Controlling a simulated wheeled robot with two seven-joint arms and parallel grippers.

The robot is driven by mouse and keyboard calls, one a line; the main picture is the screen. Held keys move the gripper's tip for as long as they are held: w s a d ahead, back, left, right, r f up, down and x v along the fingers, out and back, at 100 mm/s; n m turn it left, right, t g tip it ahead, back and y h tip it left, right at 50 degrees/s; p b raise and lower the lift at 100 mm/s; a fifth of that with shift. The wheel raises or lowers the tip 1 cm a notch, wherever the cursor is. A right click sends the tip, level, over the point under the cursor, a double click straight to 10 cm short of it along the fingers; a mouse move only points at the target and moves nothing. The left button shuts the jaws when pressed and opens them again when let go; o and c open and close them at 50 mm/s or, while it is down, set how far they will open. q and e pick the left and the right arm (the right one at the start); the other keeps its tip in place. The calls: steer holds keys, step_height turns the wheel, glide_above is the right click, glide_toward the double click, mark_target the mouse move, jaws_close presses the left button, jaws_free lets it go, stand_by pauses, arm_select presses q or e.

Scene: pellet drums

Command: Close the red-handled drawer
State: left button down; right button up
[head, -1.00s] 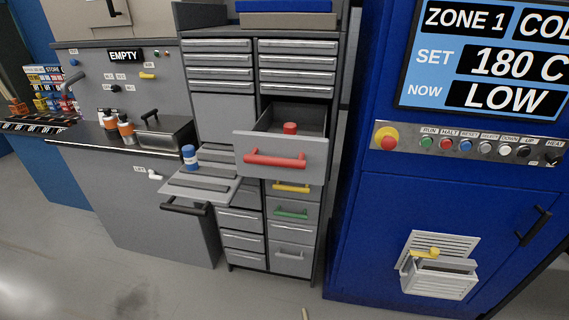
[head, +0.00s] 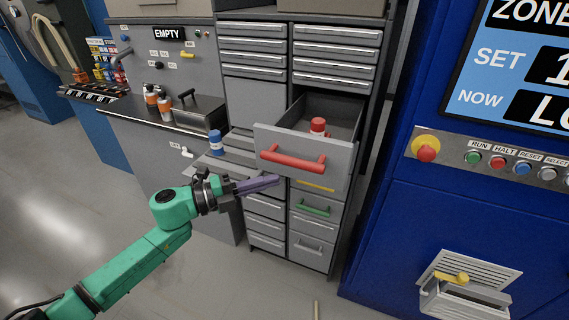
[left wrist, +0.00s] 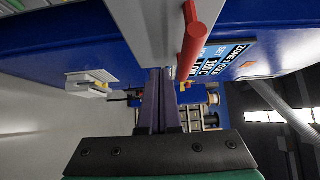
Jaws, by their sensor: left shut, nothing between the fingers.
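The red-handled drawer (head: 332,161) is pulled out of the grey cabinet in the head view, with a red-capped container (head: 318,127) inside it. Its red handle (head: 292,161) runs across the front. My left gripper (head: 276,181) is shut and empty, just below the left part of the handle in the head view. In the left wrist view the gripper's purple fingers (left wrist: 160,72) are together, close to the drawer's grey front (left wrist: 150,30) and the red handle (left wrist: 198,32). I cannot tell whether they touch it. My right gripper is not in view.
A grey pull-out shelf (head: 225,172) with a blue-capped bottle (head: 215,143) stands left of the drawer, near my gripper. Yellow-handled (head: 315,186) and green-handled (head: 310,208) drawers are below. A blue machine (head: 400,220) stands to the right.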

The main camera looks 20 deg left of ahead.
mark_target(284, 168)
arm_select(q)
steer(key=w, duration=0.1)
steer(key=w+d+p, duration=0.1)
steer(key=w, duration=0.1)
steer(key=w+d, duration=0.1)
steer(key=shift+w+d+r+p, duration=0.1)
steer(key=shift+w+r+p, duration=0.1)
steer(key=shift+p, duration=0.2)
steer(key=shift+w+f, duration=0.25)
steer(key=shift+w, duration=0.4)
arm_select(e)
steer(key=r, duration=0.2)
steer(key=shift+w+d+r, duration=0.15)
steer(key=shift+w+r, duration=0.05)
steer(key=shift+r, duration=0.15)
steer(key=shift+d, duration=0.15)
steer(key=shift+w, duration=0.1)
